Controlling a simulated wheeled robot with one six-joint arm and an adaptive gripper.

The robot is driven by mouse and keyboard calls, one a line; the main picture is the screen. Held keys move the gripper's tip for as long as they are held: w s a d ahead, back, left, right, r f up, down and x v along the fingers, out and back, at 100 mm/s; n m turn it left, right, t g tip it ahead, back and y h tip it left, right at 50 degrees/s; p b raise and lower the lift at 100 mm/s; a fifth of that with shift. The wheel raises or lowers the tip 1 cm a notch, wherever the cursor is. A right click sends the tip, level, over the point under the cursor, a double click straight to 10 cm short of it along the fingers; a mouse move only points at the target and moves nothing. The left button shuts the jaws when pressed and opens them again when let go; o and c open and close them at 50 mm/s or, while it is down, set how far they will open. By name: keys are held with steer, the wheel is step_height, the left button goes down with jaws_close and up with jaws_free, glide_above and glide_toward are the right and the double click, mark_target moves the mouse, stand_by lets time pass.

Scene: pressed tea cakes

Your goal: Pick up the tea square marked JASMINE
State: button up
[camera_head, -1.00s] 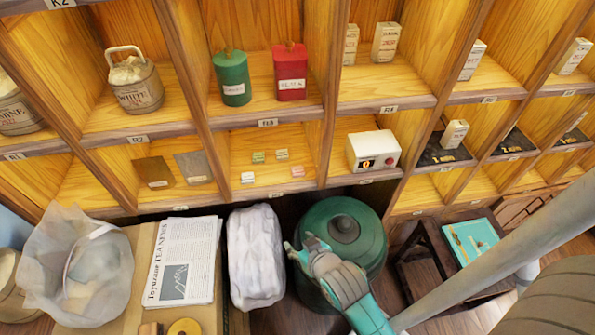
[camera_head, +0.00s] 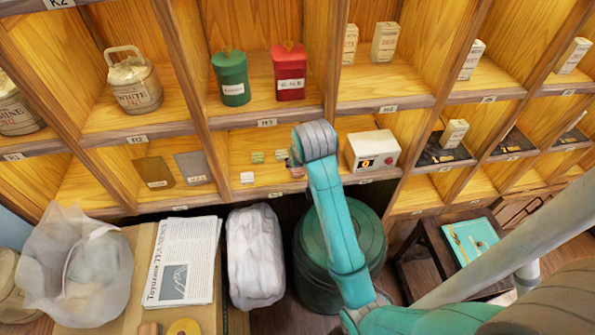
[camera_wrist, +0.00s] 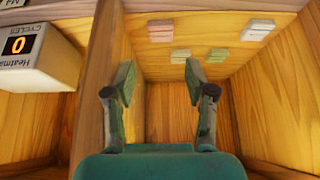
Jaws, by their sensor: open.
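Several small tea squares lie on the floor of a middle cubby: a green one (camera_head: 257,157), a yellowish one (camera_head: 282,155), a white one (camera_head: 247,177) and a pink one (camera_head: 297,172). In the wrist view they show as green (camera_wrist: 217,55), yellowish (camera_wrist: 180,56), white (camera_wrist: 257,30) and pink (camera_wrist: 161,30). Their lettering is too small to read, so I cannot tell which is JASMINE. My gripper (camera_wrist: 160,80) is open and empty, apart from the squares, with the yellowish one showing just beyond its fingers. In the head view my arm mostly hides it.
A white box with a digital display (camera_head: 373,151) stands right of the squares; it also shows in the wrist view (camera_wrist: 38,55). A wooden divider (camera_wrist: 105,90) stands close beside my left finger. Green (camera_head: 232,80) and red (camera_head: 289,75) canisters stand in the cubby above.

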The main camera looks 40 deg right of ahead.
mark_target(298, 171)
steer(key=x, duration=1)
steer(key=shift+a+f, duration=0.1)
steer(key=shift+f, duration=0.05)
steer(key=c, duration=0.6)
steer(key=shift+o, duration=0.2)
steer(key=shift+s, duration=0.1)
